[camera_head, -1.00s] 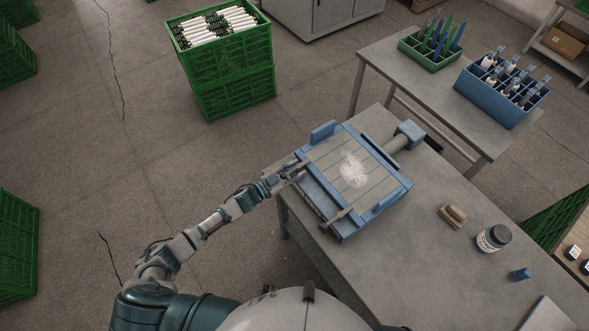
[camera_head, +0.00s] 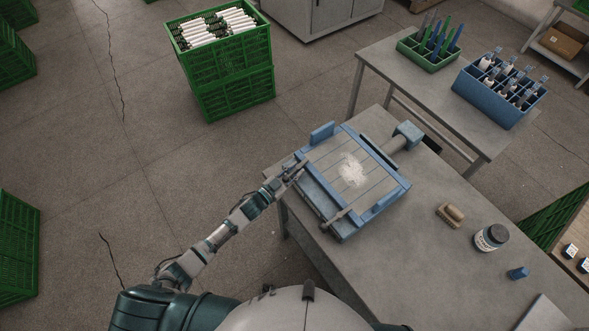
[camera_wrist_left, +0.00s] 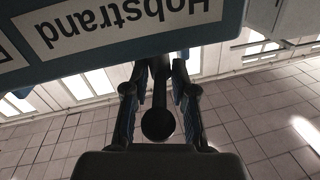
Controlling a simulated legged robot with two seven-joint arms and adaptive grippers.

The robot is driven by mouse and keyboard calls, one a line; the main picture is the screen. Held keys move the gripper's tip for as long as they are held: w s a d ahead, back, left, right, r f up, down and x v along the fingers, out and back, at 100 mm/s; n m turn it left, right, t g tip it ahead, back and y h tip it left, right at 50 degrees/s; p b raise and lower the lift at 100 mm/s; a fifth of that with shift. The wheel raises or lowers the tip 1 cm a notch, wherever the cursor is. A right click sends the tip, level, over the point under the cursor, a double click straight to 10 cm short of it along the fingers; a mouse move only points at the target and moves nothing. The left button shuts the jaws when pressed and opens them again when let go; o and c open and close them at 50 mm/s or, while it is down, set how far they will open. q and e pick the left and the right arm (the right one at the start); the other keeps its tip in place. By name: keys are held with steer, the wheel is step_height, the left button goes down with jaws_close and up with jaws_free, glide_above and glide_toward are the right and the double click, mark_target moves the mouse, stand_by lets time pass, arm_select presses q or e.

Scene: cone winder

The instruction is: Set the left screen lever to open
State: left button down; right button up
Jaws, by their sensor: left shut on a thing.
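The blue-framed screen unit (camera_head: 318,193) sits on the grey table, with a white patch on its slatted top. My left gripper (camera_head: 294,170) is at the unit's left corner, shut on the left screen lever. In the left wrist view, the dark lever with its round knob (camera_wrist_left: 158,125) lies between the fingers of my left gripper (camera_wrist_left: 158,92). The fingers hide most of this lever in the head view. A second dark lever (camera_head: 337,217) shows at the unit's near corner. My right gripper is not in view.
A brown brush (camera_head: 451,215), a jar (camera_head: 491,238) and a small blue item (camera_head: 517,273) stand on the grey table (camera_head: 400,260) to the right. Green crates (camera_head: 235,92) stand on the floor behind.

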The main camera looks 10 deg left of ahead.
arm_select(q)
steer(key=shift+s+d+f+n+t+y, duration=0.1)
steer(key=shift+n+t+y, duration=0.45)
steer(key=shift+y, duration=0.45)
steer(key=shift+s+d+f+n+t+y, duration=0.15)
steer(key=shift+n+t+y, duration=0.15)
steer(key=shift+n+y, duration=0.6)
steer(key=shift+s+f+n+t+y, duration=0.1)
steer(key=shift+n+t+y, duration=0.4)
steer(key=shift+y, duration=0.6)
steer(key=c, duration=1.2)
jaws_free()
steer(key=shift+r, duration=0.15)
steer(key=v, duration=1.2)
